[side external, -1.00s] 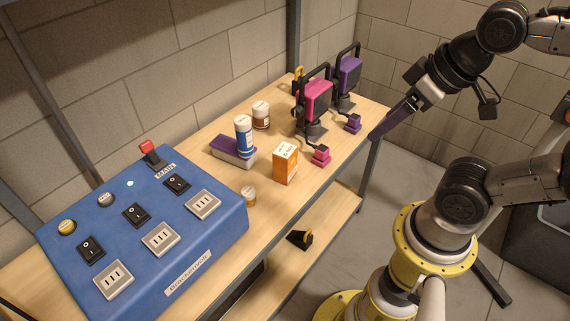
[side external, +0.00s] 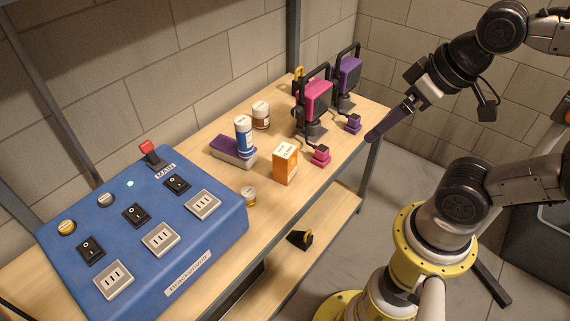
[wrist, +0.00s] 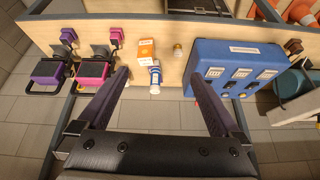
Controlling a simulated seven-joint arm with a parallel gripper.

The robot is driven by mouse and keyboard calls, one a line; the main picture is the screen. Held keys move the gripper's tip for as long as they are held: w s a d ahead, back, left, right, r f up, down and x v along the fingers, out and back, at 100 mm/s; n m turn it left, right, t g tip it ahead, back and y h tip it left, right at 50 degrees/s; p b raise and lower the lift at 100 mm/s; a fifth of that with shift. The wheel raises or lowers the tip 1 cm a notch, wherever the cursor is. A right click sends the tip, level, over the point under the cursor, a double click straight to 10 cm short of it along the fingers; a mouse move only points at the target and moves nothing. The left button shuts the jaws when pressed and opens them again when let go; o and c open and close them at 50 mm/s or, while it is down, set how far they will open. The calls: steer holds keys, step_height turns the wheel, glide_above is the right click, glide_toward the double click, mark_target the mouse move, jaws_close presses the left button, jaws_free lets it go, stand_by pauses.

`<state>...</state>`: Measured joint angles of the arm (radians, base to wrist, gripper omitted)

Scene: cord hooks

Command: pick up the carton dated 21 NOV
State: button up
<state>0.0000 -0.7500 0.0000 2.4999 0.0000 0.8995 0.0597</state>
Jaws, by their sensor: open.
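An orange carton (side external: 285,163) with a white top stands upright near the front edge of the wooden shelf. It also shows in the wrist view (wrist: 147,50). Its print is too small to read, so I cannot tell its date. My gripper (side external: 370,137) is open and empty, in the air off the shelf's right end, apart from both boxes. In the wrist view its two dark fingers (wrist: 158,72) are wide apart.
A brown jar (side external: 261,115) and a small amber jar (side external: 250,196) stand near the bottle. A pink lamp (side external: 314,101) and a purple lamp (side external: 349,75) with plugs stand at the right end. A blue switch box (side external: 215,230) fills the left end.

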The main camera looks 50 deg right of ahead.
steer(key=w+d+r+m+h, duration=0.2)
steer(key=w+d+r+m, duration=0.15)
steer(key=w+m, duration=0.45)
steer(key=m+g+h, duration=0.2)
steer(key=m+g, duration=0.1)
steer(key=m, duration=0.6)
glide_above(282, 153)
steer(key=a, duration=0.2)
step_height(282, 153, down, 16)
steer(key=r, duration=0.1)
steer(key=shift+n+g+h, duration=0.3)
steer(key=shift+n+g, duration=0.5)
steer(key=shift+g, duration=0.1)
steer(key=f, duration=0.5)
steer(key=d+f, duration=0.1)
steer(key=f, duration=0.5)
steer(key=d+f, duration=0.1)
steer(key=f, duration=0.4)
steer(key=shift+f, duration=0.3)
steer(key=shift+x, duration=3)
steer(key=shift+d+r, duration=0.15)
steer(key=shift+d, duration=0.05)
jaws_close()
